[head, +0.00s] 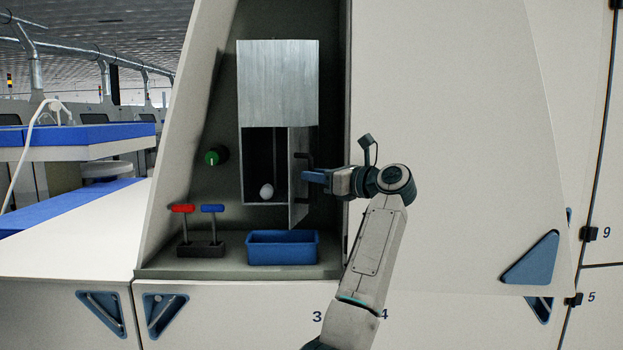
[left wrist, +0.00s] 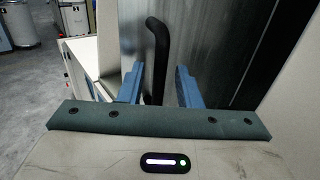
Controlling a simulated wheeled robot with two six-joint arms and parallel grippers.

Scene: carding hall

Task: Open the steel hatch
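The steel hatch (head: 298,190) is the door of a steel cabinet in the recess; in the head view it stands swung outward at the right side of the opening. A white egg-shaped object (head: 266,191) shows inside. The hatch's dark handle (head: 303,157) is on the door's right-hand face. My left gripper (head: 308,176) is just right of the door, beside the handle. In the left wrist view, the black handle (left wrist: 158,45) stands upright between the two spread blue fingers, with gaps on both sides. My right gripper is not in view.
A blue bin (head: 282,233) stands on the ledge below the hatch. Left of it are a red-handled lever (head: 183,209) and a blue-handled lever (head: 212,209). A green knob (head: 216,156) is on the back wall. The recess's right wall is close to my gripper.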

